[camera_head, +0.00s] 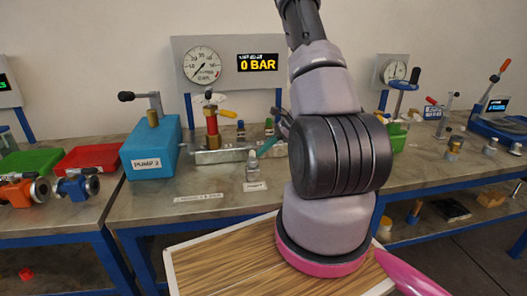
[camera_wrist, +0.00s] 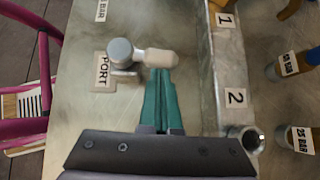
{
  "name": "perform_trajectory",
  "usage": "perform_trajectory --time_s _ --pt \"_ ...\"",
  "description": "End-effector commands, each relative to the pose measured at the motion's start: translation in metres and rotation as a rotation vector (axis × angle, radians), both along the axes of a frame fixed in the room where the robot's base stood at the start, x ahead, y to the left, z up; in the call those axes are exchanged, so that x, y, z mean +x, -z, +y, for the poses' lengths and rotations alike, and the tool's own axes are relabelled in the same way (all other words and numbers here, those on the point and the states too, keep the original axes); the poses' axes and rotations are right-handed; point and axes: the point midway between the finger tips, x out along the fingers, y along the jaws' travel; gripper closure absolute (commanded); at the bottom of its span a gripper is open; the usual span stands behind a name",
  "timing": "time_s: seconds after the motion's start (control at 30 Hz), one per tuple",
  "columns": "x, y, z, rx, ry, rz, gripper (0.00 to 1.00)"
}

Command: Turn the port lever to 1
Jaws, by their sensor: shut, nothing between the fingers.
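The port lever (camera_wrist: 155,58) shows in the wrist view as a grey round cap with a pale stubby handle pointing right. The PORT label (camera_wrist: 101,70) lies to its left. In the head view the small metal port fitting (camera_head: 252,168) stands on the bench behind its label. My gripper (camera_wrist: 161,74) is shut and empty, its teal fingertips right beside the pale handle; I cannot tell whether they touch. Label 1 (camera_wrist: 225,20) and label 2 (camera_wrist: 235,97) sit on the metal block.
The metal block (camera_head: 225,156) with a red-and-brass valve (camera_head: 212,125) stands behind the fitting. A blue pump box (camera_head: 152,150) is to the left. A round metal socket (camera_wrist: 243,138) is near label 2.

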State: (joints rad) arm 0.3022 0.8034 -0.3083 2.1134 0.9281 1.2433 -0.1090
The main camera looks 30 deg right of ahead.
Motion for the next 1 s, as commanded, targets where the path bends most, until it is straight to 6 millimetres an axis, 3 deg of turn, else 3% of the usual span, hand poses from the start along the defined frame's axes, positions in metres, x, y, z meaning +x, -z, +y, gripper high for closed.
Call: perform_trajectory --time_s 0.47,1.0 --pt "0.008 0.0 0.006 0.003 -0.13 0.001 1.0" --pt "0.027 0.001 0.032 0.002 -0.591 0.0 1.0"
